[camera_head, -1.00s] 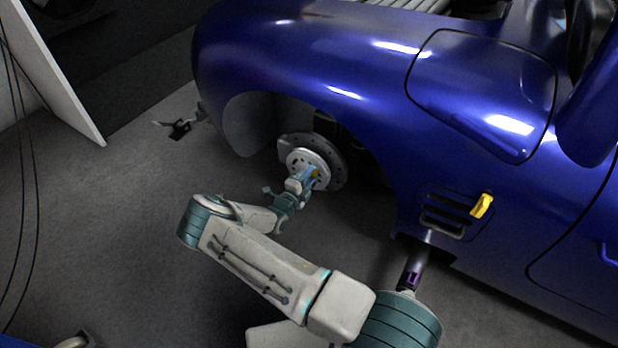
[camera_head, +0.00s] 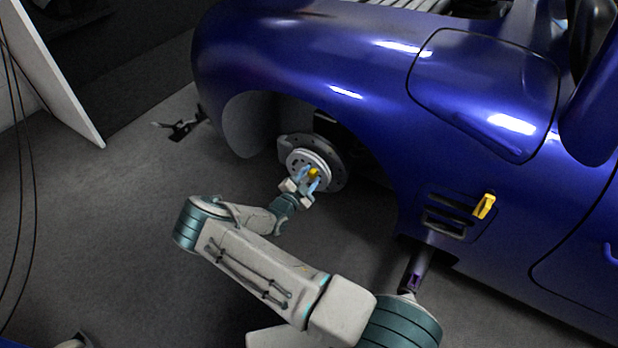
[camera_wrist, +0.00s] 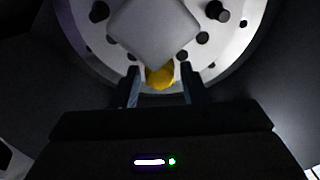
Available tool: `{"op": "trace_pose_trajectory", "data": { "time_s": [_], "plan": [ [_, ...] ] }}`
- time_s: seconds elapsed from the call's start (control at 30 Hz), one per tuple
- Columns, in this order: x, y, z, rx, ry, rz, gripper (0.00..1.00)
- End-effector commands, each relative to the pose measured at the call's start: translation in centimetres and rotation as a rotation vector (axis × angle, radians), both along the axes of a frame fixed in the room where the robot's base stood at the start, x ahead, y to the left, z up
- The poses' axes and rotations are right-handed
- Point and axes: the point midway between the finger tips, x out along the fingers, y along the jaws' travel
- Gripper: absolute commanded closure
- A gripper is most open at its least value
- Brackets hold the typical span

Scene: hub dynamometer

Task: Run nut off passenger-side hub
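The wheel hub (camera_head: 297,158) with its drilled brake disc (camera_head: 335,160) sits in the open wheel arch of the blue car. A yellow nut (camera_head: 314,173) is at the hub's centre. In the wrist view the nut (camera_wrist: 160,76) shows between my two finger tips, partly hidden behind a grey square block. My gripper (camera_head: 308,178) is at the hub face, with one blue finger on each side of the nut. A gap shows between each finger and the nut in the wrist view (camera_wrist: 159,88), so the gripper looks open around it.
The blue car body (camera_head: 300,60) overhangs the wheel arch close to my arm. A yellow piece (camera_head: 484,206) is on the side vent. A stand (camera_head: 418,266) is under the sill.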

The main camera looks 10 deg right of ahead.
Motion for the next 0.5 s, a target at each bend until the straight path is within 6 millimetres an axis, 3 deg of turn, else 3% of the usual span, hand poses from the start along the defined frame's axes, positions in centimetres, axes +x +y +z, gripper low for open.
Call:
{"op": "trace_pose_trajectory", "data": {
  "time_s": [0.3,0.5],
  "plan": [
    [0.01,-0.02,0.02,0.011,-0.011,0.0,0.59],
    [0.02,-0.01,0.1,0.151,-0.149,0.0,0.59]
  ]
}}
